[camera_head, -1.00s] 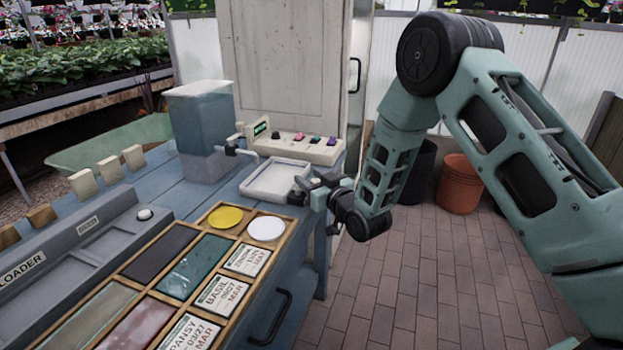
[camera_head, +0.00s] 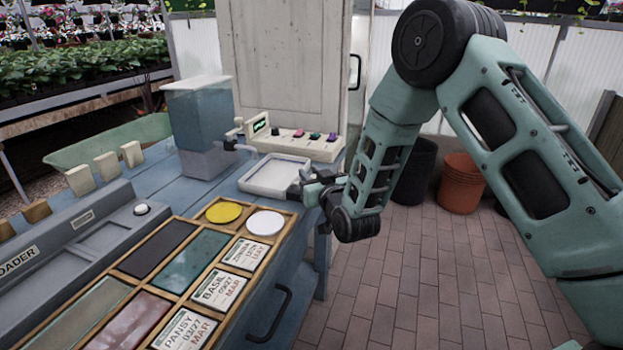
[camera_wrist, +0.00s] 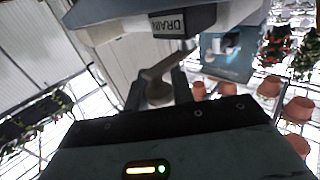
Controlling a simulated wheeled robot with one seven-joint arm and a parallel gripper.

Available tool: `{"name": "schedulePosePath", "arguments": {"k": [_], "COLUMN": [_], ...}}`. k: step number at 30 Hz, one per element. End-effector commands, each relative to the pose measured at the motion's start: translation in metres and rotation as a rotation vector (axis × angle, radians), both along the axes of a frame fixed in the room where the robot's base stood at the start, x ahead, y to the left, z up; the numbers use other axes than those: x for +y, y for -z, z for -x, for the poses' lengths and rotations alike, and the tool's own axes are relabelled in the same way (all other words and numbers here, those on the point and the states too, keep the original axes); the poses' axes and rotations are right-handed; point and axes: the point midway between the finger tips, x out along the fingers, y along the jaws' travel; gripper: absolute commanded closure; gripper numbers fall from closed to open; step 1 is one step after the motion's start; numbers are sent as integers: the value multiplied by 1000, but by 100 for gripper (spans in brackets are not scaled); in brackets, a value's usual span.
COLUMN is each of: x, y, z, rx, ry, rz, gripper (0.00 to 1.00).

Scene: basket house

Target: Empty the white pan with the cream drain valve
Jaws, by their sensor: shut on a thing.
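The white pan (camera_head: 268,188) is a shallow square tray at the far right end of the blue-grey bench. My gripper (camera_head: 307,182) is at its right front corner, just outside the rim. In the wrist view, a dark label reading DRAIN (camera_wrist: 168,22) sits on the pan's edge. Below it, the cream drain valve (camera_wrist: 155,75) has a pale lever and a rounded end between my two dark fingers. My gripper (camera_wrist: 159,93) is shut on this valve. In the head view, my gripper and wrist hide the valve. Whether liquid lies in the pan is unclear.
A clear tank (camera_head: 197,112) with a spout stands left of the pan. A control box (camera_head: 308,146) with coloured knobs is behind it. A wooden-framed tray of panels and labels (camera_head: 180,262) lies nearer. An orange bucket (camera_head: 459,182) stands on the open brick floor.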

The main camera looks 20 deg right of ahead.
Motion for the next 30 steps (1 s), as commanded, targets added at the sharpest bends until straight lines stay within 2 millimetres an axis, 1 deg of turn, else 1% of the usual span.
{"name": "schedulePosePath", "arguments": {"k": [6, 7, 8, 9, 17, 20, 23, 26, 30], "x": [0, 0, 0, 0, 0, 0, -2, -5, -9], "y": [-1, 0, 0, 0, 0, 0, 1, 1, 2], "z": [0, 0, 0, 0, 1, 5, 17, 37, 70], "rx": [0, 0, 0, 0, 1, 1, 3, 4, 6], "ry": [-1, -1, -2, -2, -2, -2, -2, -2, -3], "rz": [-1, -1, -1, -1, -1, 0, 0, 1, 0], "gripper": [99, 70, 62, 56, 56, 56, 56, 56, 56]}}
